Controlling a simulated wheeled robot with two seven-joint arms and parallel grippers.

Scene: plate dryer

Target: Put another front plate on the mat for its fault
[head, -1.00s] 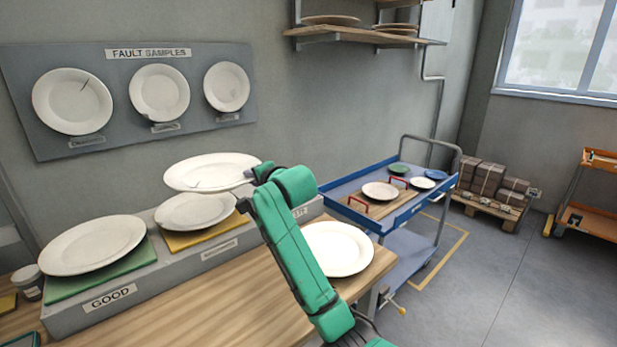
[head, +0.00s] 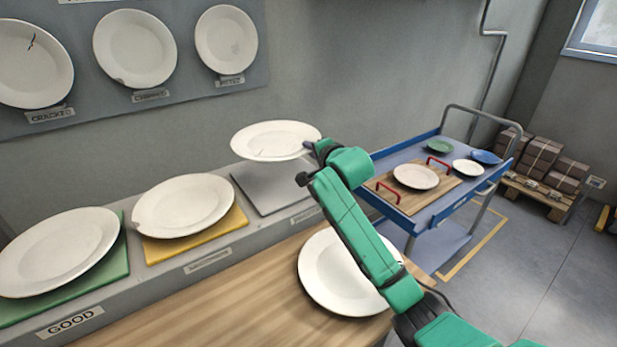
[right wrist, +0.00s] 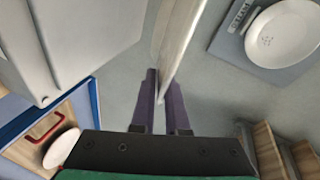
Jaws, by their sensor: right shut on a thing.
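My right gripper (head: 308,150) is shut on the rim of a white plate (head: 272,138). It holds the plate roughly level above a grey mat (head: 262,192), with a gap between them. In the right wrist view the fingers (right wrist: 163,100) pinch the plate (right wrist: 180,40), seen nearly edge-on. A green mat (head: 125,262) bears a plate (head: 58,250). My left gripper is out of view.
Another white plate (head: 330,275) lies on the wooden table (head: 230,300), partly behind my right arm. Fault sample plates hang on a wall board (head: 185,85). A blue cart (head: 395,215) with a wooden board and several plates stands to the right. Stacked packages (head: 540,160) stand beyond it.

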